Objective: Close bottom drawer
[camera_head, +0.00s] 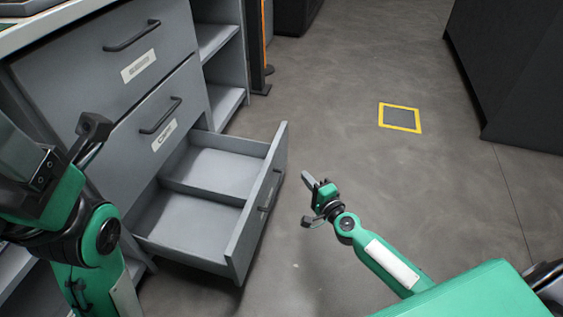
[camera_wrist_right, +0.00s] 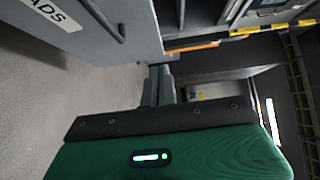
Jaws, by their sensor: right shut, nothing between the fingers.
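The bottom drawer (camera_head: 255,222) of the grey cabinet is pulled well out. Its inside looks empty, with a divider across it. Its handle (camera_head: 268,195) is on the front panel, which faces right. In the right wrist view, a grey panel with a dark handle and a label ending in "ADS" (camera_wrist_right: 50,14) fills the upper left. My right gripper (camera_head: 308,181) is shut and empty, just right of the drawer front with a gap between. Its closed fingers show in the wrist view (camera_wrist_right: 160,85). My left gripper (camera_head: 93,130) is at the left, before the cabinet; its jaw state is unclear.
Two closed drawers, the upper (camera_head: 110,45) and the middle (camera_head: 150,125), sit above the open one. Open shelves (camera_head: 222,100) stand beside them. The floor (camera_head: 340,100) right of the drawer is clear, with a yellow-framed square marking (camera_head: 400,106). A dark cabinet (camera_head: 520,75) stands far right.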

